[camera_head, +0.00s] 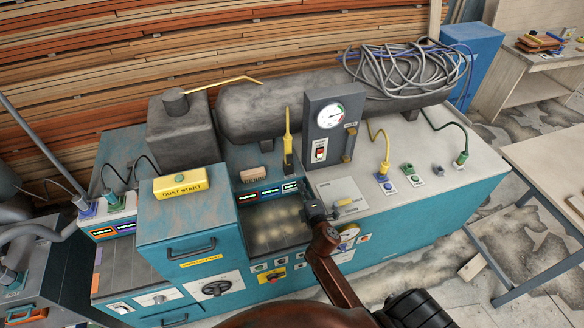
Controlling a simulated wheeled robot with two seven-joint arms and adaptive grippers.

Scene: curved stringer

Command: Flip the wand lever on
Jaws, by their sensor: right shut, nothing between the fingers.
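My right gripper (331,214) is shut and empty. It is at the left edge of a small light plate (338,189) on the grey machine top. A small lever with a yellowish part (345,203) lies on this plate, just right of the fingertips; its labels are too small to read. I cannot tell whether the fingers touch the lever, or which way it is set. A yellow wand (288,122) stands upright in a dark holder behind the gripper. My left gripper is not in view.
A dark gauge box (320,108) with a red switch stands behind the plate. Yellow and green cabled plugs (384,170) stand to the right. A teal cabinet (180,222) with a yellow button box is at left. A grey cylinder (265,106) lies behind.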

